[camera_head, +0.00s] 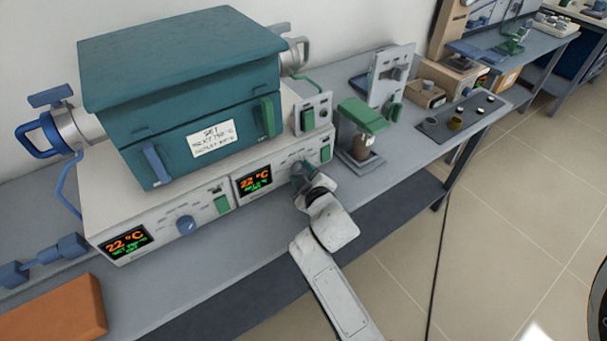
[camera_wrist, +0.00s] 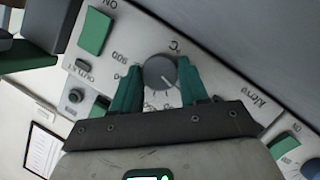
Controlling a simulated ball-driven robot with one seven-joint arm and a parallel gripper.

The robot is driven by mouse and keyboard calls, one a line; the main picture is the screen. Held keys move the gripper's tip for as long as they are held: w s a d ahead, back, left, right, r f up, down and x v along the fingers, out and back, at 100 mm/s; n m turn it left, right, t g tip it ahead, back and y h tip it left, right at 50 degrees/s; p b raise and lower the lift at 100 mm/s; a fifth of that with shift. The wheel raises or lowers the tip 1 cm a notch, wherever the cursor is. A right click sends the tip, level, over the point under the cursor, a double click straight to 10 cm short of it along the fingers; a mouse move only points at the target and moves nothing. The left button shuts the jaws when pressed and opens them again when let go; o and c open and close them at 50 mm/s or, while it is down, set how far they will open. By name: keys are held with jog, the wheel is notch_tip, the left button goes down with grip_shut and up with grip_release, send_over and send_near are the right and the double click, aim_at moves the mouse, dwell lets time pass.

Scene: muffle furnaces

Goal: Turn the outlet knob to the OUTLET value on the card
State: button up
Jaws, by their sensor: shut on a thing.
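A round grey knob (camera_wrist: 159,70) with a white pointer line sits on the light panel of the furnace unit, with a °C mark and printed numbers around it. My gripper (camera_wrist: 160,78) has its two green fingers on either side of the knob and is shut on it. In the head view my gripper (camera_head: 302,174) is at the right part of the front panel and hides the knob. A white card (camera_head: 211,139) is on the teal furnace front; its first line reads SET, but its values are too small to read surely.
Two displays, left (camera_head: 127,242) and right (camera_head: 253,181), show 22 °C in orange. A blue knob (camera_head: 186,225) and green switch (camera_head: 222,204) sit between them. A green-topped device (camera_head: 362,116) stands right of the furnace. An orange block (camera_head: 55,308) lies at front left.

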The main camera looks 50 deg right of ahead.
jog(key=shift+r+p, duration=0.1)
jog(key=shift+p, duration=0.2)
jog(key=shift+r+m+y+p, duration=0.15)
jog(key=shift+m+y+p, duration=0.2)
jog(key=shift+p, duration=0.4)
jog(key=shift+r+m+y+p, duration=0.1)
jog(key=shift+m+y+p, duration=0.15)
jog(key=shift+m+p, duration=0.55)
jog(key=m+y+p, duration=0.1)
jog(key=p, duration=0.2)
jog(key=shift+d, duration=0.1)
jog(key=shift+f+m+y+p, duration=0.2)
jog(key=shift+m+y+p, duration=0.15)
jog(key=shift+p, duration=0.4)
jog(key=shift+f, duration=0.1)
jog(key=o, duration=1.1)
jog(key=shift+c, duration=0.2)
